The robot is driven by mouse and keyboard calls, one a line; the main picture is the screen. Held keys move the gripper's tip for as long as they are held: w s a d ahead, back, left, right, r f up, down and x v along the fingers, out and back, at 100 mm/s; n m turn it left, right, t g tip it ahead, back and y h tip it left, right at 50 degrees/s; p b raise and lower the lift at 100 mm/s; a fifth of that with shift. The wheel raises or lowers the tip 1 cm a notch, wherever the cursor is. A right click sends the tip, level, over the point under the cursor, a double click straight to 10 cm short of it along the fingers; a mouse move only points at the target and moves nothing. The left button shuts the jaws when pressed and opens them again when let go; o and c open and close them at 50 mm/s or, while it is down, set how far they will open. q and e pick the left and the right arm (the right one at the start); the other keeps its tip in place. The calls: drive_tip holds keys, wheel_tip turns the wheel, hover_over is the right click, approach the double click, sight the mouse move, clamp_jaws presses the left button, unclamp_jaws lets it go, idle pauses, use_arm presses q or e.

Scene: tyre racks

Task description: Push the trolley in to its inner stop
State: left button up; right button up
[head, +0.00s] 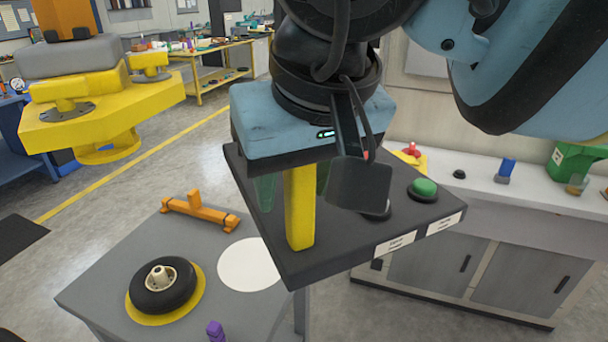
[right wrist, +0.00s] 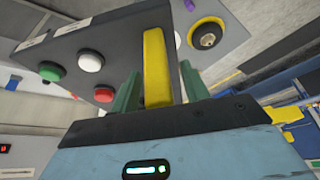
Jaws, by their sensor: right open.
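My right gripper (head: 294,188) is open, its green fingers on either side of an upright yellow bar (head: 299,215) on a dark panel (head: 345,250). In the right wrist view the yellow bar (right wrist: 157,65) stands between the green fingers (right wrist: 160,85); I cannot tell whether they touch it. The grey-topped stand (head: 110,275) at lower left carries a black tyre (head: 163,302) on a yellow disc. I cannot tell which of these is the trolley, and no inner stop can be made out. My left gripper is not in view.
The panel bears a green button (head: 424,187), with red (right wrist: 104,94) and white (right wrist: 90,62) ones in the right wrist view. An orange bracket (head: 199,212), white disc (head: 248,264) and purple peg (head: 215,331) are on the stand. A white counter (head: 480,190) stands at right.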

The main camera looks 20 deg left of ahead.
drive_tip(key=shift+f, duration=0.15)
clamp_jaws()
drive_tip(key=shift+w, duration=0.15)
